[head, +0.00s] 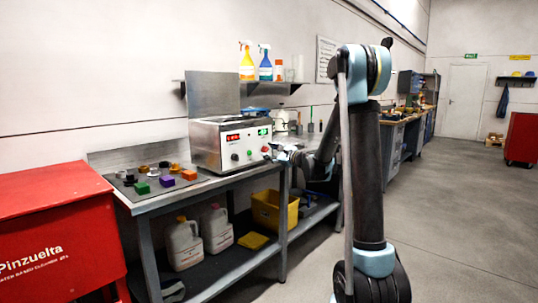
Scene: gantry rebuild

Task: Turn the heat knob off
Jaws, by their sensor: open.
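A steel bench-top machine (208,147) stands on the workbench, with its lid raised behind it. Its front panel has a red display (233,137), a green display (264,131) and a few small controls, including a dark knob (235,157) at the left. Labels are too small to read, so I cannot tell which control is the heat knob. My gripper (284,153) is open, just off the right end of the panel at about the height of the controls. Its fingertips are small here, and I cannot tell whether they touch anything.
The steel workbench (200,189) carries a mat of coloured blocks at the left. A red cabinet (50,225) stands at the left. Jugs (184,245) and a yellow bin (272,212) sit on the lower shelf. Spray bottles (247,62) stand on the wall shelf. The floor at right is clear.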

